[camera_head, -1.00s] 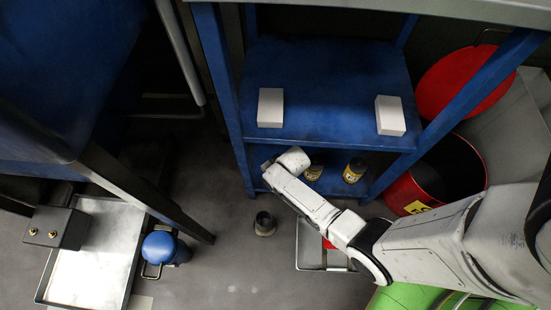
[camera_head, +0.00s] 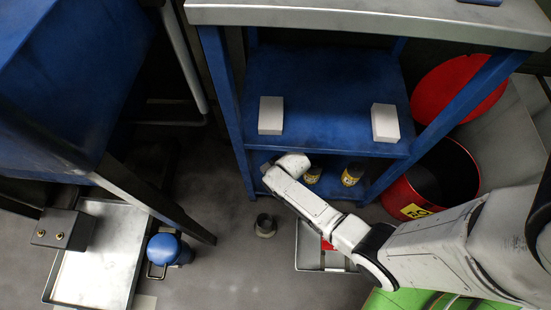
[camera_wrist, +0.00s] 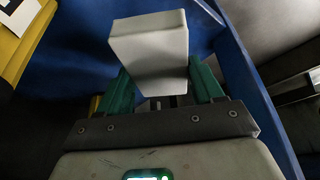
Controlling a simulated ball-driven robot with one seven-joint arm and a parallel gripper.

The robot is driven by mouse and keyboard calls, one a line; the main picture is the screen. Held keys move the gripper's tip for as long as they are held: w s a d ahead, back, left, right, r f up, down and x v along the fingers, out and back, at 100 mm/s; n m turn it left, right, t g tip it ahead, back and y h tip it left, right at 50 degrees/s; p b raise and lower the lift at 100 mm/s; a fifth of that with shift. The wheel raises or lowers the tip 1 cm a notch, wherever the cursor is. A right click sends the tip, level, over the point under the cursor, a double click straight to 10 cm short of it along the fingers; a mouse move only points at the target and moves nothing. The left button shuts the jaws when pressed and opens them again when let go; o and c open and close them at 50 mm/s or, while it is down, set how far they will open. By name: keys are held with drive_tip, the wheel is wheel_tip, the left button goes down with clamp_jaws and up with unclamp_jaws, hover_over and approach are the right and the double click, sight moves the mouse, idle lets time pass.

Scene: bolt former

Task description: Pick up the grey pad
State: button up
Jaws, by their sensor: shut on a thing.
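A pale grey, box-shaped pad (camera_wrist: 150,50) sits between the green fingers of my gripper (camera_wrist: 162,88) in the wrist view. My gripper is shut on it, and the pad stands out past the fingertips. In the head view my gripper is at the left front of the blue shelf unit, by its lower level; its fingers and the held pad are hidden there. Two similar pale blocks stand on the upper blue shelf, a left one (camera_head: 270,115) and a right one (camera_head: 385,122).
Yellow-labelled cans (camera_head: 351,174) stand on the lower shelf, beside my arm. A blue shelf post (camera_head: 228,110) is close on the left. A red drum (camera_head: 408,200) stands to the right. A small dark cup (camera_head: 265,225) is on the floor.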

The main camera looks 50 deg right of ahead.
drive_tip(key=s+a+p, duration=0.2)
drive_tip(key=s+a, duration=0.7)
drive_tip(key=a, duration=0.5)
drive_tip(key=shift+s+f+p, duration=0.15)
drive_tip(key=shift+s+p, duration=0.15)
drive_tip(key=shift+p, duration=0.1)
drive_tip(key=shift+a, duration=0.1)
